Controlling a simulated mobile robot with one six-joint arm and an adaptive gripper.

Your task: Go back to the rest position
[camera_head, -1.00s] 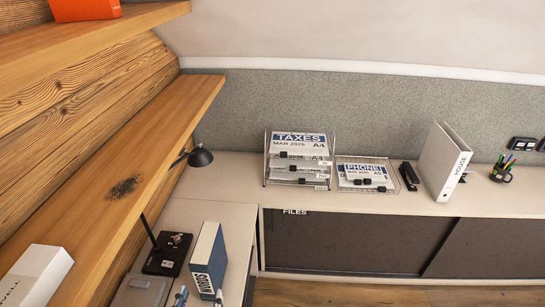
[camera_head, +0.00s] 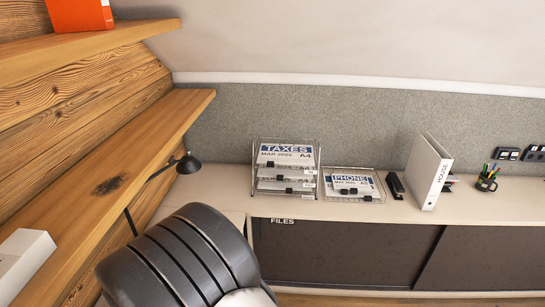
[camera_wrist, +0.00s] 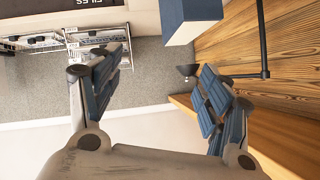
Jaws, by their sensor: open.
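In the wrist view, which is upside down, my gripper (camera_wrist: 158,92) has its two blue-padded fingers spread wide, with nothing between them. Beyond the fingers are the grey back panel and the pale wall. The head view shows a dark ribbed part of my own arm at the lower left, but not the fingers. A blue binder (camera_wrist: 192,18) shows at the top of the wrist view, apart from the fingers. In the head view my arm covers the place on the side desk where the binder stood.
Wire trays labelled TAXES (camera_head: 287,170) and PHONE (camera_head: 352,185) stand on the back cabinet (camera_head: 300,208). A white binder (camera_head: 429,172), a black stapler (camera_head: 396,186) and a pen holder (camera_head: 487,180) stand to their right. Wooden shelves (camera_head: 150,130) and a black lamp (camera_head: 189,163) are at the left.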

